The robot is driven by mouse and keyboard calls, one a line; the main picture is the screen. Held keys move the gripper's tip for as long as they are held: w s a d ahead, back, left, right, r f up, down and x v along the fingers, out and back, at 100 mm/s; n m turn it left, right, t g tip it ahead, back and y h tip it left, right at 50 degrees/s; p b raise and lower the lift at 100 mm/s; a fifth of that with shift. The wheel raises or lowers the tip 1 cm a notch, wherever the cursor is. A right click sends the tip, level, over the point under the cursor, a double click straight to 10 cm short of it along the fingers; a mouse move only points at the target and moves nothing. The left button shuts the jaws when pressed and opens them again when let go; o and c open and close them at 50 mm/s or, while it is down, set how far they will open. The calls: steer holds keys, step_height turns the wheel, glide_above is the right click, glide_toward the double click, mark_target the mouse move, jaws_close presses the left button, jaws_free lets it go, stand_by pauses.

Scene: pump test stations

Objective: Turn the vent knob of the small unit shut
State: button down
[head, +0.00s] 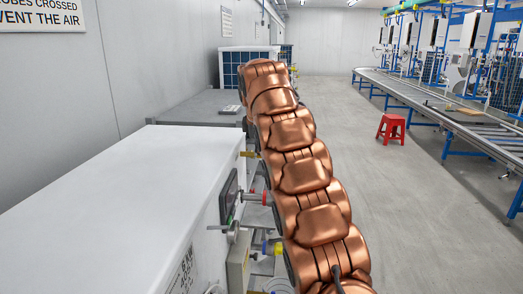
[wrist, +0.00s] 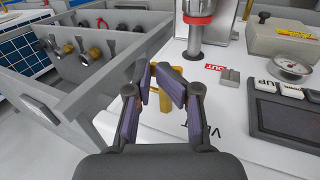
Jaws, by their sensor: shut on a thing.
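In the wrist view my gripper (wrist: 157,82) is closed on the yellow vent knob (wrist: 165,104). Its two purple-padded fingers cover much of the knob, so the knob's turn angle is hard to tell. The knob is on the white panel of the small unit (wrist: 228,135), beside black lettering that is partly hidden and begins with V. In the head view my copper-coloured arm reaches forward, and my gripper and the knob are not visible there.
Near the knob are a grey pipe with a red ring (wrist: 198,20), a round gauge (wrist: 291,67) and a dark display (wrist: 287,119). A grey tray (wrist: 70,100) holding several fittings is at left. In the head view a red stool (head: 391,128) stands on open floor.

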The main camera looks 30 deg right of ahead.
steer(key=shift+v, duration=2.55)
steer(key=shift+s+a, duration=0.2)
steer(key=shift+a, duration=0.05)
steer(key=s+a, duration=0.6)
steer(key=s, duration=0.3)
steer(key=shift+s, duration=0.2)
steer(key=shift+a, duration=0.1)
